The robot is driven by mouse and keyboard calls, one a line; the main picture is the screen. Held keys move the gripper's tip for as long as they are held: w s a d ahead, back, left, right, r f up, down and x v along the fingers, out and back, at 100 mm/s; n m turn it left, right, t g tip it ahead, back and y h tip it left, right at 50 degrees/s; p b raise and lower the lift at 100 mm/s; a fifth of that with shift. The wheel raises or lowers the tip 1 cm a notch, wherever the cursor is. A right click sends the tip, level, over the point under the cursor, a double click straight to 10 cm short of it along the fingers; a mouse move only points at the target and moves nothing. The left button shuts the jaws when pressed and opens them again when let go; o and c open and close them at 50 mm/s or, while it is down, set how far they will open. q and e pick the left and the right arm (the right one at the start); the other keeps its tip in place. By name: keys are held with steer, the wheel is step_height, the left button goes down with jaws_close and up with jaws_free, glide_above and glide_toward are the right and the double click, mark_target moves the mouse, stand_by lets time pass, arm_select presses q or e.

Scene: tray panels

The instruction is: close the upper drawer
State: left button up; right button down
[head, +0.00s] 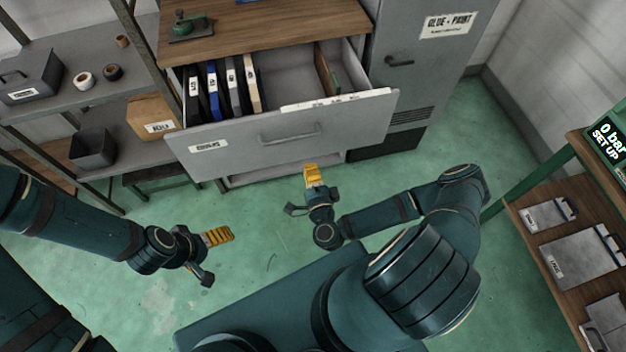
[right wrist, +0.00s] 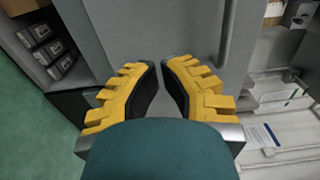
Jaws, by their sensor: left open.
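The upper drawer (head: 235,143) is pulled well out of the grey cabinet under a wooden top. Its front has a label at the left and a bar handle (head: 290,132). Several upright binders (head: 220,90) and a thin divider stand in it. My right gripper (head: 312,174) is below the handle in the head view, pointing at the drawer; contact cannot be told. In the right wrist view its yellow fingers (right wrist: 160,85) nearly meet at the tips, with nothing visible between them, before a grey panel. My left gripper (head: 218,236) is open and empty over the floor, away from the drawer.
A tall grey locker (head: 405,90) stands right of the drawer. Shelves with a black bin (head: 92,149) and a cardboard box (head: 150,117) are at the left. A wooden rack with grey cases (head: 582,257) is at the right. Green floor (head: 450,140) is clear between.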

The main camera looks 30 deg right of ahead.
mark_target(302, 144)
arm_select(q)
steer(key=shift+f+b, duration=0.35)
steer(key=shift+f, duration=0.1)
arm_select(e)
steer(key=x, duration=0.8)
steer(key=shift+w+a, duration=0.1)
steer(key=shift+w, duration=0.1)
